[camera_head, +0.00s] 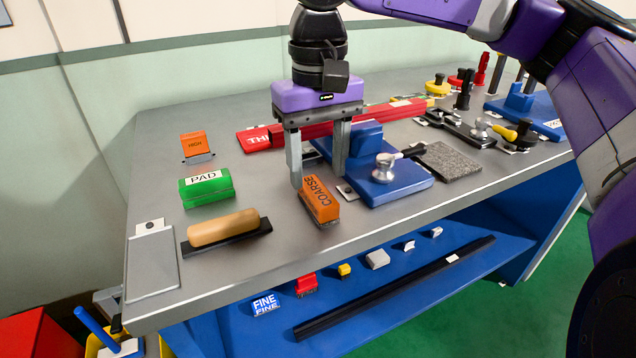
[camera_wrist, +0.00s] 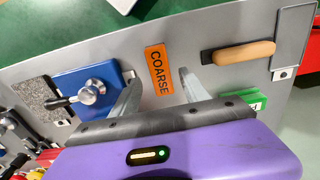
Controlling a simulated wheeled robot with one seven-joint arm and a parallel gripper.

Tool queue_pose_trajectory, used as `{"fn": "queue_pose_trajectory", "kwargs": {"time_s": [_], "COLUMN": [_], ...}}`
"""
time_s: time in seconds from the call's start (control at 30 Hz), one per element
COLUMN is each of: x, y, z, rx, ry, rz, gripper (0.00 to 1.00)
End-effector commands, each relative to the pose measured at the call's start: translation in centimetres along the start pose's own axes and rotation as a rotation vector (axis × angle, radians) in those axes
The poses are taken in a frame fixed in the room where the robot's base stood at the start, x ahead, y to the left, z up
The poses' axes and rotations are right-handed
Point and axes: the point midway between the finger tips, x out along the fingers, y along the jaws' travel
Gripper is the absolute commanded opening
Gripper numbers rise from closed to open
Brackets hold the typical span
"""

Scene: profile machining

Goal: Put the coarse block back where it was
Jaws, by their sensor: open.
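The coarse block (camera_head: 322,207) is orange with a dark underside and the word COARSE on it. It sits on the grey bench top near the front edge, left of the blue fixture (camera_head: 400,188). My gripper (camera_head: 317,181) is open and points down over the block's far end. In the wrist view the block (camera_wrist: 158,72) shows between and beyond my two fingers (camera_wrist: 160,86), with a gap on each side. No contact shows, and I cannot tell the exact height of the fingertips.
Left on the bench are a green PAD block (camera_head: 207,188), an orange HIGH block (camera_head: 197,146), a wooden-handled brush (camera_head: 224,228) and an empty grey plate (camera_head: 152,266). A red bar (camera_head: 388,115) lies behind my gripper. A blue lower shelf (camera_head: 350,264) holds small pieces.

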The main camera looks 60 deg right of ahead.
Motion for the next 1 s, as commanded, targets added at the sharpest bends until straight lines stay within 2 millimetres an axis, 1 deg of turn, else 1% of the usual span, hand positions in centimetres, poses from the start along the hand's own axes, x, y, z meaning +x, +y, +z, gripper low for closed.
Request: {"fn": "queue_pose_trajectory", "kwargs": {"time_s": [0.03, 0.2, 0.3, 0.4, 0.53, 1.0], "x": [-1.3, -4.3, -5.5, -6.2, -6.5, -6.5], "y": [0.0, 0.0, 0.0, 0.0, 0.0, 0.0], "z": [0.0, 0.0, 0.0, 0.0, 0.0, 0.0], "rx": [0.000, 0.000, 0.000, 0.000, 0.000, 0.000], "ry": [0.002, 0.002, 0.001, 0.000, 0.000, 0.000], "rz": [0.000, -0.001, 0.000, 0.000, 0.000, 0.000], "gripper": [0.53, 0.53, 0.53, 0.53, 0.53, 0.53]}}
